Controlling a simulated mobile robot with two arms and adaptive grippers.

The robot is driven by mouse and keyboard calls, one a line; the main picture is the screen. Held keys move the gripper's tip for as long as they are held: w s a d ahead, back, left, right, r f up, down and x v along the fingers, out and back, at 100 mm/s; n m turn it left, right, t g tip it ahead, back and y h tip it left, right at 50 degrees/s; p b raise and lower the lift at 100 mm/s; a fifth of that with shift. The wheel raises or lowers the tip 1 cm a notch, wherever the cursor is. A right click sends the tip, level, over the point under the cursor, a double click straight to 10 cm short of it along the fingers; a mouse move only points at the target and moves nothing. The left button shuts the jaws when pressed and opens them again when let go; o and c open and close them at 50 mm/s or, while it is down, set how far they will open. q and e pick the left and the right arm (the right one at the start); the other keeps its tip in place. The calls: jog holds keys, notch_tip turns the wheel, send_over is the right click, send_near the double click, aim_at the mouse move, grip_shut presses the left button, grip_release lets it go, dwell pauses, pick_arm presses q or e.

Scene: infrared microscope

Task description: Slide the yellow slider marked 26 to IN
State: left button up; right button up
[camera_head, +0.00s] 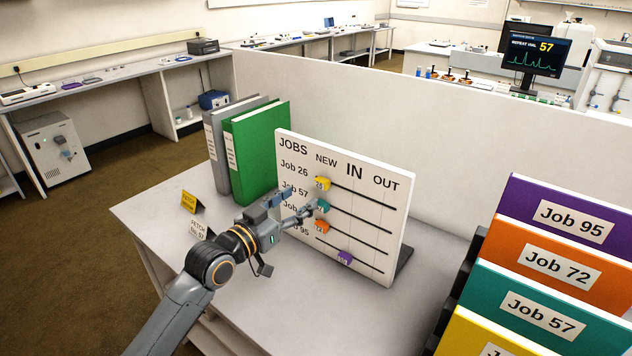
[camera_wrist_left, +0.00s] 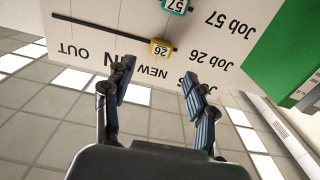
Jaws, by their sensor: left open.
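The white JOBS board (camera_head: 388,205) stands on the desk with columns NEW, IN and OUT. The yellow slider marked 26 (camera_head: 322,184) sits at the NEW end, the left end, of the top slot in the Job 26 row. In the left wrist view, where the board appears upside down, the yellow slider (camera_wrist_left: 160,48) shows just beyond the fingertips, between them in line. My left gripper (camera_head: 293,205) is in front of the board's left part, open and empty. Its two fingers (camera_wrist_left: 158,78) are apart in the wrist view, with no clear contact on the slider. My right gripper is not in view.
The teal slider (camera_head: 322,206) is close below the yellow one. An orange slider (camera_head: 322,227) and a purple slider (camera_head: 345,258) sit lower. Green (camera_head: 262,148) and grey binders stand left of the board. Coloured job folders (camera_head: 560,220) stand at right.

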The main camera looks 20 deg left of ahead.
aim_at(320, 184)
pick_arm(q)
jog(key=p+x, duration=0.1)
jog(key=x, duration=0.5)
jog(key=shift+w, duration=0.35)
jog(key=shift+w+d+f, duration=0.1)
jog(key=shift+w+d, duration=0.05)
jog(key=shift+w, duration=0.15)
jog(key=shift+s, duration=0.1)
jog(key=shift+c, duration=1.3)
jog(key=c, duration=0.7)
grip_shut()
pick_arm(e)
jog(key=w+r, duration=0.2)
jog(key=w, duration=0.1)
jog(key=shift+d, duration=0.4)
